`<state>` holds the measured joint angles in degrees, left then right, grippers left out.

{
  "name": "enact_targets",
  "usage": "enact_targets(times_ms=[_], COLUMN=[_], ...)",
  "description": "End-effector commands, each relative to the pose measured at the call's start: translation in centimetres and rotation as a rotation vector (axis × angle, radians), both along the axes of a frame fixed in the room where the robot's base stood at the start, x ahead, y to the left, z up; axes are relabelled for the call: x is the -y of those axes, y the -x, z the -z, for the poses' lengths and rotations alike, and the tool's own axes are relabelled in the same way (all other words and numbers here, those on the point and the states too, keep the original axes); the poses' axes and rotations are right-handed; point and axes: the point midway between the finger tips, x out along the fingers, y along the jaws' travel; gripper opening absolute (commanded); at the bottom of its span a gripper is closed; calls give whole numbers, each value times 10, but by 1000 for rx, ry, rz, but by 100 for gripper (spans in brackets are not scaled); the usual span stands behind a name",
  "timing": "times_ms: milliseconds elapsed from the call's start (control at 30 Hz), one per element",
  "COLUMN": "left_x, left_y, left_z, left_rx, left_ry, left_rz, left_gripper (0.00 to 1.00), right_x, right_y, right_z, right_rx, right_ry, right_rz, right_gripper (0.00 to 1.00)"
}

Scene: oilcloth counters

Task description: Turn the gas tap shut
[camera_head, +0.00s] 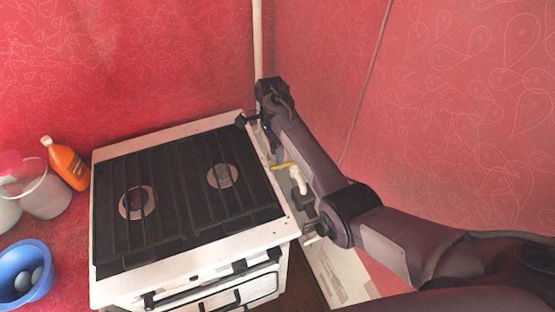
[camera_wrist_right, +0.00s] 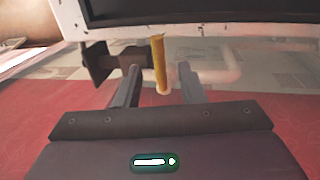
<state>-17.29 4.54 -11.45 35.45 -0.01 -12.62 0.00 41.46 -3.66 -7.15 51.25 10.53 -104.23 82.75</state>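The gas tap has a yellow lever (camera_head: 283,165) beside the right side of the stove (camera_head: 200,262), near a white pipe (camera_head: 297,181). In the right wrist view the yellow lever (camera_wrist_right: 159,62) stands between the two fingers of my right gripper (camera_wrist_right: 158,70), with a gap on each side. The fingers are apart and hold nothing. In the head view my right forearm and wrist hide part of the pipework, and my right gripper (camera_head: 279,156) shows only partly, close to the lever. My left gripper is not in view.
The stove's edge (camera_wrist_right: 210,27) is close to my right gripper, and a dark fitting (camera_wrist_right: 102,66) sits beside its left finger. A red wall (camera_head: 470,130) stands on the right. An orange bottle (camera_head: 66,165) and a blue bowl (camera_head: 18,262) are at the left.

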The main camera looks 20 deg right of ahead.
Motion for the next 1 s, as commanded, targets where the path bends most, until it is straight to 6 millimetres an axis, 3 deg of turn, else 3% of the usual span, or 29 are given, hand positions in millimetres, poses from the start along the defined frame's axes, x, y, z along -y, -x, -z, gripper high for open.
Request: enact_targets(times_ms=[200, 400, 833, 1000], left_x=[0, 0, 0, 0], left_y=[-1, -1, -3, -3], left_z=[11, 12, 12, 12], left_rx=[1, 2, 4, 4], left_ry=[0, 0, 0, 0], left_rz=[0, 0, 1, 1], left_gripper=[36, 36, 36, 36], right_x=[-1, -1, -1, 3], right_y=[-8, -9, -8, 7], right_z=[-31, -42, -42, -22], right_rx=[3, 1, 0, 25], right_ry=[1, 0, 0, -19], right_rz=[0, 0, -2, -97], right_gripper=[36, 36, 36, 36])
